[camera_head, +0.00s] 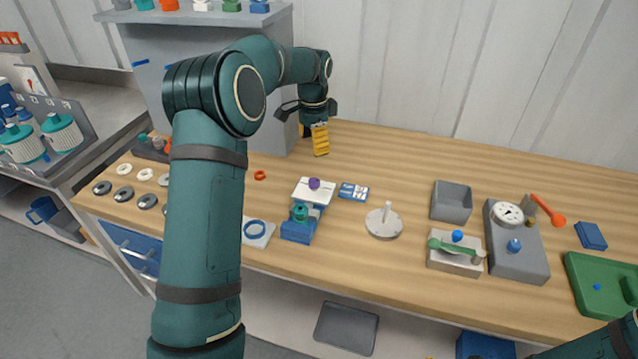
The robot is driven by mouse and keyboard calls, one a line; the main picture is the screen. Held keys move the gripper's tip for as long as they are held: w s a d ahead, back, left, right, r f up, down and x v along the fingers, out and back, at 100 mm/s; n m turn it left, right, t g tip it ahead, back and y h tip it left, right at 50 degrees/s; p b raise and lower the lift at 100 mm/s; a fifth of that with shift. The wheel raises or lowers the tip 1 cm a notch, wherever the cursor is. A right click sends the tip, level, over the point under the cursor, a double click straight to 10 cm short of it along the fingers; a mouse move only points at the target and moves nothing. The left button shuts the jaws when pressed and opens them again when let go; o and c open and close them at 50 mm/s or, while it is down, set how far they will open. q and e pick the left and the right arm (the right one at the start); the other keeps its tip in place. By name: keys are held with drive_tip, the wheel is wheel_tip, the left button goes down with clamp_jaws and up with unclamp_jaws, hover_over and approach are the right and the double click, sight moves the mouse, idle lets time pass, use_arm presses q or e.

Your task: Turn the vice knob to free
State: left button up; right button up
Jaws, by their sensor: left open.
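No part is clearly marked as the vice or its knob. A pale block with a green bar (457,255) across it and a blue knob (457,236) stands right of centre; it may be the vice. Other knobs are a purple one (314,184) on a white plate and a blue one (514,245) on a grey gauge unit. My left gripper (313,120) is open, at the back of the table near the grey cabinet, well away from these knobs. A yellow ribbed piece (320,139) shows just below it; contact is unclear. My right gripper is out of view.
A blue block with a teal part (298,228), a white disc with a post (384,224), a grey bin (452,202) and a green tray (590,300) stand on the wooden table (400,160). My left arm hides part of the table's left side. The back middle is clear.

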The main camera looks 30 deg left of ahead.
sight(313, 181)
use_arm(q)
drive_tip(key=f, duration=0.4)
drive_tip(key=f+b, duration=0.1)
drive_tip(key=f, duration=0.3)
drive_tip(key=f+b, duration=0.1)
drive_tip(key=f, duration=0.4)
drive_tip(key=shift+s+f, duration=0.1)
drive_tip(key=shift+s, duration=0.15)
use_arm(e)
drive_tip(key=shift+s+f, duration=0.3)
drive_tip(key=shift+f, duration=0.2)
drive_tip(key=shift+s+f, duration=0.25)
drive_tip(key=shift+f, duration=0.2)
use_arm(q)
clamp_jaws()
